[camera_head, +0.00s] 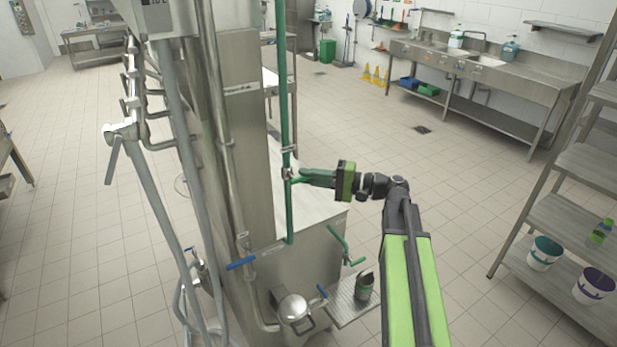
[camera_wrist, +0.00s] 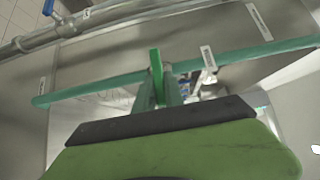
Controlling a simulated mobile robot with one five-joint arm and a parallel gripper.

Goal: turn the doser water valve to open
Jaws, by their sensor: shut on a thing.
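A vertical green pipe (camera_head: 284,90) runs down the front of the steel machine. A valve sits on it with a green lever handle (camera_head: 298,180). The handle points out to the right, across the pipe. My gripper (camera_head: 308,178) is shut on this handle from the right. In the wrist view the green handle (camera_wrist: 156,74) stands between the fingers, crossing the green pipe (camera_wrist: 100,89) at a steep angle. The fingers hide part of the handle and the valve body. A small white label (camera_wrist: 208,57) hangs at the pipe, its text too small to read.
A blue valve handle (camera_head: 241,263) sits left below, and another blue handle (camera_wrist: 48,7) shows in the wrist view. A green bent pipe (camera_head: 340,243), a drip tray (camera_head: 346,310) and a dark cup (camera_head: 364,287) are below. Steel shelves (camera_head: 560,215) stand at the right.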

